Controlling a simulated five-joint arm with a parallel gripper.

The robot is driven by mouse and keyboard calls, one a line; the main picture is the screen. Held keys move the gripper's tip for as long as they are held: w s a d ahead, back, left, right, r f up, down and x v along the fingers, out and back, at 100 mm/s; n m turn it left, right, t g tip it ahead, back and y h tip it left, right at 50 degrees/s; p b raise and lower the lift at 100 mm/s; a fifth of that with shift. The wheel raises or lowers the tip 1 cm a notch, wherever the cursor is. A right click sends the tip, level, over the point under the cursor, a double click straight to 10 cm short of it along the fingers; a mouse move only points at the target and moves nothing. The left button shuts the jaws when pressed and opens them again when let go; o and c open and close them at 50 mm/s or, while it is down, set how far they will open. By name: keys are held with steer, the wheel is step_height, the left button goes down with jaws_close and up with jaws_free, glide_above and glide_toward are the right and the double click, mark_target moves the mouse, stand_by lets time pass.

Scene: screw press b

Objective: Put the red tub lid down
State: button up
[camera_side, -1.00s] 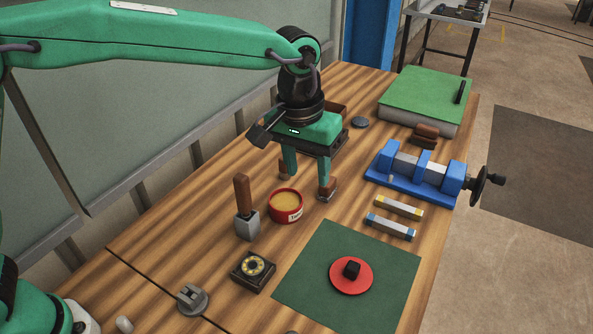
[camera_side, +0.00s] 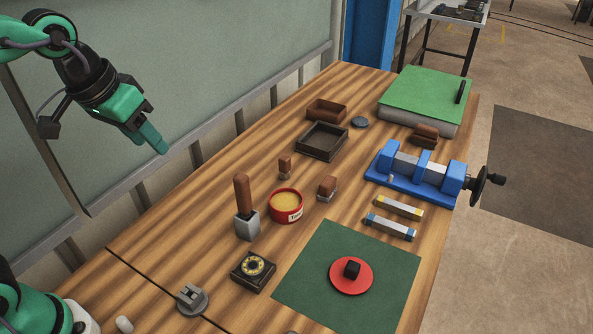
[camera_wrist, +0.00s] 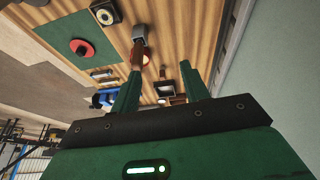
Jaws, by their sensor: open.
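The red tub lid (camera_side: 351,276), a flat red disc with a black knob, lies on the green mat (camera_side: 318,291) at the front of the bench. It also shows on the mat in the wrist view (camera_wrist: 82,47). The open red tub (camera_side: 286,206) with yellowish contents stands left of and behind the mat, apart from the lid. My gripper (camera_side: 160,147) is raised at the upper left, well away from the lid and tub. Its two fingers are apart and empty in the wrist view (camera_wrist: 160,86).
A wooden-handled tool (camera_side: 245,208) stands beside the tub. Two small brown-topped blocks (camera_side: 327,188) (camera_side: 285,167) lie behind it. A blue screw press (camera_side: 420,175), two bars (camera_side: 391,226), trays (camera_side: 322,141) and a dial box (camera_side: 253,271) also occupy the bench. The bench's left middle is clear.

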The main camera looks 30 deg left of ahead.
steer(key=s+a+f+t, duration=0.1)
steer(key=s+a+f, duration=0.2)
steer(key=s+a, duration=0.2)
steer(key=shift+s+f+y, duration=0.2)
steer(key=shift+s+y, duration=0.2)
steer(key=shift+s, duration=0.9)
